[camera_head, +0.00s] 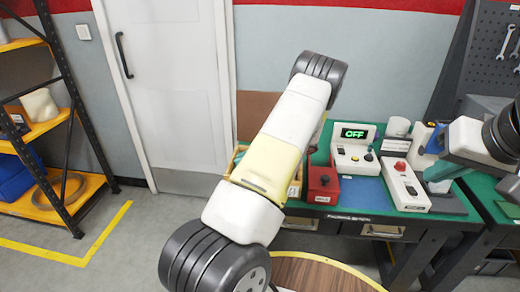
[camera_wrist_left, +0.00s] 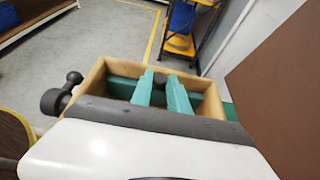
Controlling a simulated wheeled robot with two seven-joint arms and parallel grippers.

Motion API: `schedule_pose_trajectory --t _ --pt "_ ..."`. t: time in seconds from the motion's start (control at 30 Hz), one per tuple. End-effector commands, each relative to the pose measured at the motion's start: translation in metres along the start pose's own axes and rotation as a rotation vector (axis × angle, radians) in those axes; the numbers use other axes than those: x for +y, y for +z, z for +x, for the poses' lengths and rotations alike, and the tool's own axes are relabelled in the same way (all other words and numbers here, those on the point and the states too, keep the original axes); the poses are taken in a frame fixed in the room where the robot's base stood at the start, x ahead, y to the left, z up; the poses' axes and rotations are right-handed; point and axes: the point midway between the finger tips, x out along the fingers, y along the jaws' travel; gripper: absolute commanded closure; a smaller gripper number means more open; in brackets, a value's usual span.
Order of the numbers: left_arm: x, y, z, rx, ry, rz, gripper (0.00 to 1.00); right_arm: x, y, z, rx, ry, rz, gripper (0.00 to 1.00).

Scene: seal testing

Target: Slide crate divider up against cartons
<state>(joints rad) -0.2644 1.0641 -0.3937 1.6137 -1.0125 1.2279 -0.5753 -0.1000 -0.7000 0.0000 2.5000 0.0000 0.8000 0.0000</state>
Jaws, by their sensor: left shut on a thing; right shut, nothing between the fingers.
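The wooden crate (camera_wrist_left: 95,75) lies under my left gripper (camera_wrist_left: 161,82) in the left wrist view. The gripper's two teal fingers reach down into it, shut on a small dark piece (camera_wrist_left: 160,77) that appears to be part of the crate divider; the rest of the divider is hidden. Teal surfaces (camera_wrist_left: 122,88) show inside the crate, and I cannot tell whether they are cartons. In the head view my left arm covers the left gripper and most of the crate (camera_head: 238,157). My right gripper (camera_head: 436,158) is shut and empty above the right of the bench.
A brown panel (camera_head: 256,112) stands behind the crate. To its right on the green bench are a red box (camera_head: 322,184), a device reading OFF (camera_head: 352,152) and a white control box with a red button (camera_head: 404,187). A shelf rack (camera_head: 62,185) stands far left.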

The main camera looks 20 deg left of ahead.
Motion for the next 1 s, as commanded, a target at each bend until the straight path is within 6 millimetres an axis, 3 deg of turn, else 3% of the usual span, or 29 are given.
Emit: schedule_pose_trajectory --t 0.3,0.6,0.83,0.87,0.93,1.0 --pt "-0.001 0.0 -0.002 -0.001 -0.002 -0.001 1.0 0.0 0.0 0.0 0.0 0.0 0.0 1.0" --pt "-0.001 -0.014 -0.036 -0.001 -0.004 -0.001 1.0 0.0 0.0 0.0 0.0 0.0 0.0 1.0" --pt "-0.001 -0.014 -0.036 0.0 -0.002 -0.001 1.0 0.0 0.0 0.0 0.0 0.0 0.0 1.0" --pt "-0.001 -0.014 -0.036 0.0 -0.002 -0.002 0.77 0.0 0.0 0.0 0.0 0.0 0.0 1.0" --pt "-0.001 -0.014 -0.036 0.0 -0.002 -0.001 0.63 0.0 0.0 0.0 0.0 0.0 0.0 1.0" --pt "-0.001 -0.014 -0.036 0.0 -0.001 -0.001 0.6 0.0 0.0 0.0 0.0 0.0 0.0 1.0"
